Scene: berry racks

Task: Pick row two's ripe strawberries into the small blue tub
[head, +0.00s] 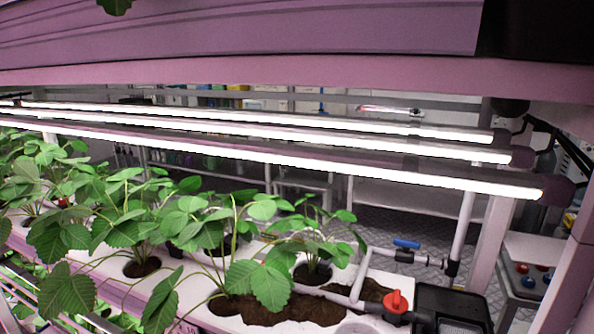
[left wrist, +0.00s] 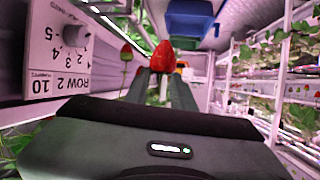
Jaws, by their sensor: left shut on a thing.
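In the left wrist view my left gripper (left wrist: 162,76) is shut on a red strawberry (left wrist: 162,56), held at the fingertips. Another strawberry (left wrist: 126,52), partly red, hangs to the left of the fingers, apart from them. A blue container (left wrist: 190,20) shows at the top, beyond the held berry; I cannot tell whether it is the small blue tub. In the head view strawberry plants (head: 130,225) grow in a white trough, and a small red berry (head: 63,202) shows among the leaves at the left. Neither gripper shows in the head view.
A row 2 label panel (left wrist: 60,50) with a knob stands close on the left in the wrist view. Planted racks (left wrist: 285,70) line the right. In the head view, light tubes (head: 300,140) hang above the plants and a red-handled valve (head: 396,305) sits at the trough's end.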

